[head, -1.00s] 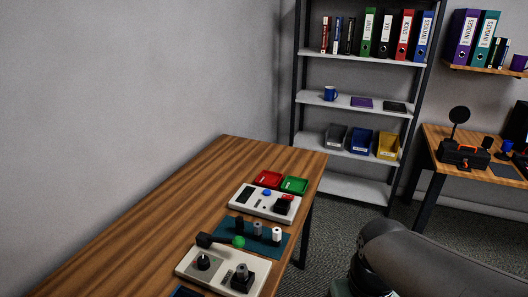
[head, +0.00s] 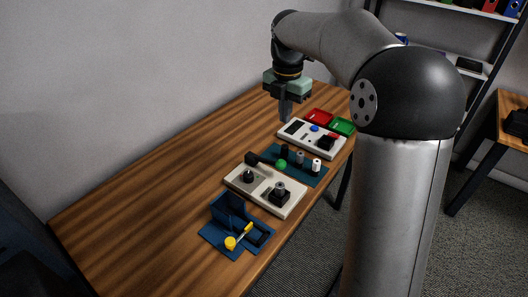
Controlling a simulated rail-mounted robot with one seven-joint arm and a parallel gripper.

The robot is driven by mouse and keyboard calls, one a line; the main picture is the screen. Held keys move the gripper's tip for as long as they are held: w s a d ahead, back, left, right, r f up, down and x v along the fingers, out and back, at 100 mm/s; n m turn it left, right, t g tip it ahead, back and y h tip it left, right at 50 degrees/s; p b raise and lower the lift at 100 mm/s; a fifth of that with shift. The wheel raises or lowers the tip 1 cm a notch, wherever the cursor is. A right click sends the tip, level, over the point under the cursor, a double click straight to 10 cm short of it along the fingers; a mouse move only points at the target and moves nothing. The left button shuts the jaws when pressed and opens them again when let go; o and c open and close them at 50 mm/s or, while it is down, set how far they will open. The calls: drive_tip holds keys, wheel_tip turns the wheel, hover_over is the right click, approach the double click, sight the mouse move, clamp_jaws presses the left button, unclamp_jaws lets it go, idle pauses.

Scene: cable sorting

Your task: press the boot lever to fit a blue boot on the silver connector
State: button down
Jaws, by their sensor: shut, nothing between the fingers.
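My gripper (head: 286,115) is shut and empty, pointing down near the far part of the wooden table, left of the farther white panel. The nearer white panel (head: 262,203) carries a dark post and a black block with a silver-grey cylinder (head: 280,188) upright in it. A black lever with a green knob (head: 282,164) lies at this panel's far edge. A blue stand (head: 228,207) nearest the camera has a lever with a yellow knob (head: 231,242). I cannot tell which is the boot lever. No separate blue boot can be made out.
A teal mat (head: 315,181) holds small black, grey and white cylinders. The farther white panel (head: 297,141) has a screen, a blue button and a black-and-red block. Red (head: 319,116) and green (head: 342,126) trays sit behind it. The table's left side (head: 150,200) is clear.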

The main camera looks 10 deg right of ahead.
sight(281, 160)
drive_tip(key=shift+w+a, duration=0.1)
drive_tip(key=shift+w, duration=0.05)
wheel_tip(281, 160, down, 14)
drive_tip(key=shift+p, duration=0.7)
